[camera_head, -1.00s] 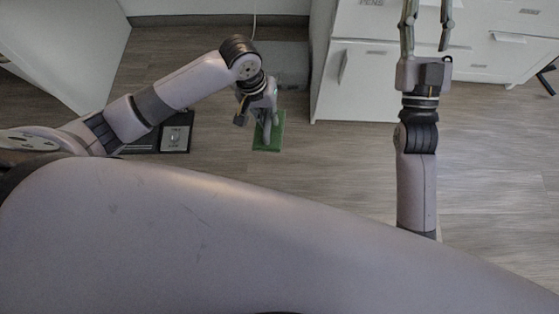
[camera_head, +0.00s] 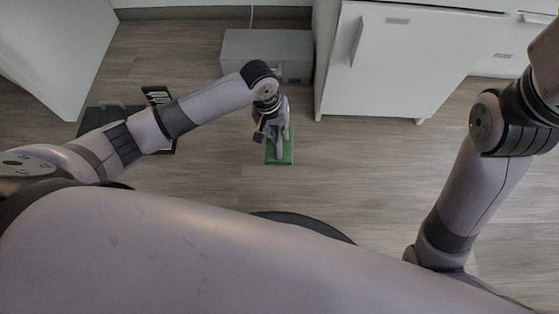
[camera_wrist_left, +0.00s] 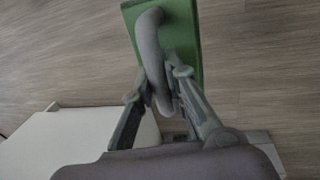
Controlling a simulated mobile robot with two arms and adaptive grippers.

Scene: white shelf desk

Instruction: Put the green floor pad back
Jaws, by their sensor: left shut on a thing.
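The green floor pad (camera_head: 286,157) shows below my left gripper (camera_head: 278,140) in the head view, with wooden floor around it. In the left wrist view the pad (camera_wrist_left: 182,40) is a green rectangular plate with a grey curved handle (camera_wrist_left: 150,50) on it. The fingers of my left gripper (camera_wrist_left: 158,95) are shut on that handle. I cannot tell whether the pad touches the floor. My right arm shows at the right of the head view, but its fingers are outside the picture.
A grey box (camera_head: 262,50) stands against the wall behind my left gripper. A white cabinet (camera_head: 385,70) stands to its right. A dark case (camera_head: 105,112) lies on the floor at the left, partly behind my left arm. The floor (camera_head: 365,165) in the middle is clear.

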